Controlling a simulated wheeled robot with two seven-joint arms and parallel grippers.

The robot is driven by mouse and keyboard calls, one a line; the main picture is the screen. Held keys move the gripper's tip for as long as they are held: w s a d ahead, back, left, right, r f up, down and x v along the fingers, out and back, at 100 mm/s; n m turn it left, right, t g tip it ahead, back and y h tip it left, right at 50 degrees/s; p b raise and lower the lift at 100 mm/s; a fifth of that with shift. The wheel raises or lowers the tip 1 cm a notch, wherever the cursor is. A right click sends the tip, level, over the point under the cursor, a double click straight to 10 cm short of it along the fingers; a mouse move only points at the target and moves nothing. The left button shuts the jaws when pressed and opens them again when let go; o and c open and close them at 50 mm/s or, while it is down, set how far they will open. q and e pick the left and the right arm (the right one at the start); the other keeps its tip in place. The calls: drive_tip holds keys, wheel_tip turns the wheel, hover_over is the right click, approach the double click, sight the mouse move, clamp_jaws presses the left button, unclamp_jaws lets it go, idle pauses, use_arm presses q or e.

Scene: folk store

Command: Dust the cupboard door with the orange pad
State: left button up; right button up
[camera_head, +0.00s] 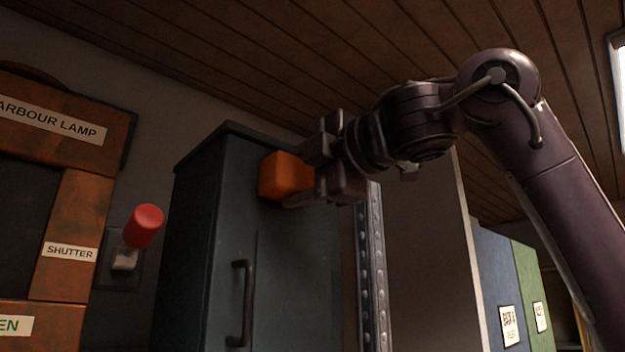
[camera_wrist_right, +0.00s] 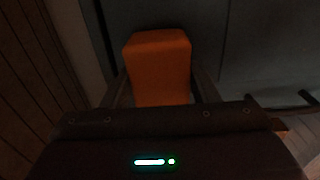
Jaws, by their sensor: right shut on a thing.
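The orange pad (camera_head: 284,176) is a block held in my right gripper (camera_head: 322,172), in front of the upper part of the cupboard door. In the right wrist view the pad (camera_wrist_right: 160,68) sits between the two fingers (camera_wrist_right: 161,90). The dark grey-green cupboard door (camera_head: 262,238) is closed and has a dark vertical handle (camera_head: 241,302) low on it. The pad appears against or very near the door; I cannot tell whether it touches. My left gripper is not in view.
Left of the cupboard is a red-knobbed lever (camera_head: 143,226) on a wall plate, beside a wooden panel (camera_head: 65,225) labelled "SHUTTER". A studded metal post (camera_head: 372,270) stands right of the door. Blue (camera_head: 500,290) and green panels are further right. A plank ceiling is overhead.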

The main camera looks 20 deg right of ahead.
sight(280, 168)
drive_tip(key=shift+s+a, duration=0.25)
drive_tip(key=shift+a, duration=0.4)
drive_tip(key=shift+s+a, duration=0.25)
drive_tip(key=shift+a, duration=0.45)
drive_tip(key=shift+s+a, duration=0.25)
drive_tip(key=shift+a, duration=0.4)
drive_tip(key=shift+d, duration=0.1)
drive_tip(key=shift+s+d, duration=0.3)
drive_tip(key=shift+s, duration=0.15)
drive_tip(key=shift+b+v, duration=1)
drive_tip(key=shift+v, duration=1.45)
drive_tip(key=shift+a, duration=0.1)
drive_tip(key=v, duration=0.3)
drive_tip(key=shift+s+b, duration=0.1)
drive_tip(key=shift+b, duration=0.25)
